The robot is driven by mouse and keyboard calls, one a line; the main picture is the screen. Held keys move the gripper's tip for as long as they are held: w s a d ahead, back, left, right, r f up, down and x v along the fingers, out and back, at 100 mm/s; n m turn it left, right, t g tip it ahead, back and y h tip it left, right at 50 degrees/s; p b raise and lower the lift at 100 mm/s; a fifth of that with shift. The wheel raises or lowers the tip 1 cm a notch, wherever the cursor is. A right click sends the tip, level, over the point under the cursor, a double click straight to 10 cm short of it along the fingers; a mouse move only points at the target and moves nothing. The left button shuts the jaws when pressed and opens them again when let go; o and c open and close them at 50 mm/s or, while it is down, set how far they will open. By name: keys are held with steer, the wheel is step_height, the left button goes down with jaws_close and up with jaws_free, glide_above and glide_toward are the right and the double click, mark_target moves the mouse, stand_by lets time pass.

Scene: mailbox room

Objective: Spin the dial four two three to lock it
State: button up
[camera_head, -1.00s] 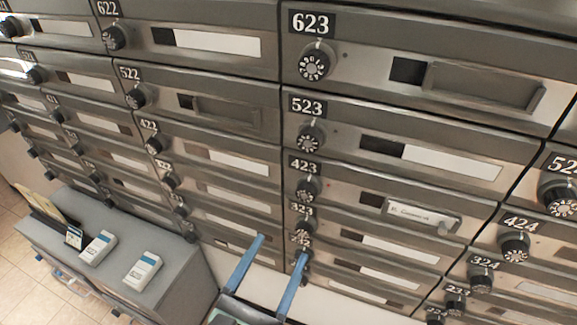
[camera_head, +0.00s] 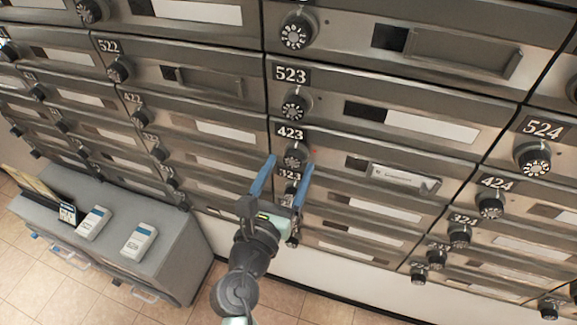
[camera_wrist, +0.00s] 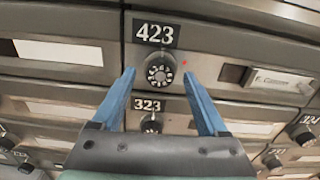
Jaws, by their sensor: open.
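The dial of box 423 (camera_head: 294,157) is a round black knob with a pale numbered face, under the "423" plate. In the wrist view the dial (camera_wrist: 160,72) sits between and just beyond my fingertips, with a small red light to its right. My gripper (camera_head: 289,163) has two blue fingers and is open, one finger on each side of the dial in the picture. In the wrist view my gripper (camera_wrist: 158,74) is empty. I cannot tell how far the tips are from the box front. The dial's number setting is too small to read.
The dial of box 323 (camera_wrist: 151,124) lies just below, between my fingers in the picture. The dial of box 523 (camera_head: 293,105) is above. A name card (camera_head: 405,178) is on box 423's front. A grey cabinet (camera_head: 107,262) with two white boxes stands at lower left.

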steer(key=shift+w+d, duration=0.15)
steer(key=shift+w, duration=0.15)
jaws_close()
stand_by(0.3)
steer(key=shift+m, duration=0.3)
